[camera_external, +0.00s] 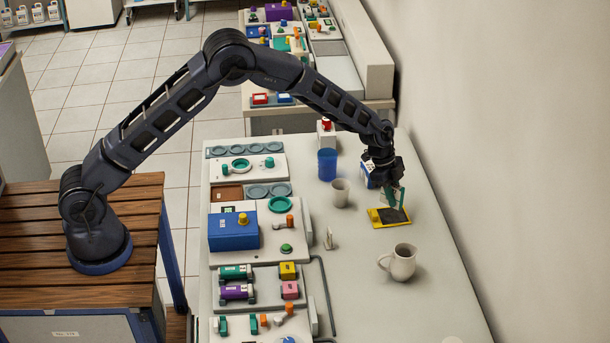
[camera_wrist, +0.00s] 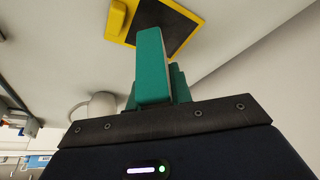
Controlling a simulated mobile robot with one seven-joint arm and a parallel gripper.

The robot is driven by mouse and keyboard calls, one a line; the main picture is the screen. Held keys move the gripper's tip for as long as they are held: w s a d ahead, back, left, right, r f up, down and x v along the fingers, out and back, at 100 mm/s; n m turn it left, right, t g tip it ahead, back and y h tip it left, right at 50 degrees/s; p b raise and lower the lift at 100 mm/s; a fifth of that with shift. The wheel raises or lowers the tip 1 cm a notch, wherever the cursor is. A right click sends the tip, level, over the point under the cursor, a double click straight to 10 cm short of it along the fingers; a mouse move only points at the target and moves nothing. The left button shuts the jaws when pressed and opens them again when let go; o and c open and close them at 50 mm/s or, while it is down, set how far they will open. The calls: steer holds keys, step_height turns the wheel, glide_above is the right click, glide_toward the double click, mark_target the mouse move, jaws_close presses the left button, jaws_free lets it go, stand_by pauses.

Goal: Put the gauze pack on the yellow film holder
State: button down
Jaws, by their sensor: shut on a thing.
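The yellow film holder (camera_external: 376,219) lies flat on the white counter, with a dark pad on top and a raised yellow block at its left end. In the wrist view the film holder (camera_wrist: 117,20) is at the top, beyond the fingertips. My gripper (camera_external: 396,201) points down over the holder's dark pad. In the wrist view its teal finger (camera_wrist: 153,65) covers part of the pad. The gripper is shut on the gauze pack, which is mostly hidden by the fingers. I cannot tell whether the pack touches the pad.
A white jug (camera_external: 402,263) stands in front of the holder. A grey-white cup (camera_external: 340,193) and a blue cup (camera_external: 327,164) stand to its left. Trays with coloured devices (camera_external: 233,231) fill the counter's left side. A wall runs along the right; the counter's front right is mostly clear.

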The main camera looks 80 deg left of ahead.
steer(key=shift+f, duration=2.25)
steer(key=shift+f, duration=0.15)
steer(key=c, duration=1.3)
jaws_free()
steer(key=shift+o, duration=0.2)
